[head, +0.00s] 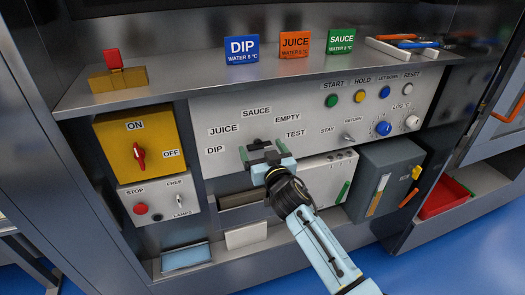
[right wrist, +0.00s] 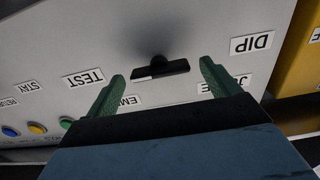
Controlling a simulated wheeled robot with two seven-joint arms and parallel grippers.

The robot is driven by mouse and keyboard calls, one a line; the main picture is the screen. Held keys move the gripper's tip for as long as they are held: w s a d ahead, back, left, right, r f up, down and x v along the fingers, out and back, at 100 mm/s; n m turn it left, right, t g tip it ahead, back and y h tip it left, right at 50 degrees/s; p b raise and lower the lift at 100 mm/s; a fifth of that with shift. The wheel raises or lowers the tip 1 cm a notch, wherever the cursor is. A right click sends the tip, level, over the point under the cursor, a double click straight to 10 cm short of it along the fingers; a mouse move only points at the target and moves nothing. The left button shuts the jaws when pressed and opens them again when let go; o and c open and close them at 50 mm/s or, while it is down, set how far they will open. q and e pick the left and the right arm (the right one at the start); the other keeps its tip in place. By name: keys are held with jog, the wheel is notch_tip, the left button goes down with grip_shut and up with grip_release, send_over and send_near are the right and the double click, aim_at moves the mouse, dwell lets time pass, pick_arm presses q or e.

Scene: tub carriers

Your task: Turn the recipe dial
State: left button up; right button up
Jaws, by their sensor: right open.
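The recipe dial is a black bar knob (right wrist: 160,70) on the grey panel, with labels DIP, JUICE, SAUCE, EMPTY and TEST around it. In the right wrist view, which is upside down, its bar lies nearly level, with a pale mark towards the TEST side. In the head view the dial (head: 258,144) is partly hidden by my right gripper. My right gripper (head: 262,150) is open in front of the panel. My left gripper is not in view.
A yellow ON/OFF switch box (head: 139,147) is left of the panel. STAY/RETURN lever, blue knob (head: 383,129) and coloured buttons are to the right. A shelf (head: 200,85) with recipe cards juts out above. A grey box (head: 388,175) stands lower right.

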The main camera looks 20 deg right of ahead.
jog(key=shift+c, duration=0.5)
jog(key=c, duration=0.9)
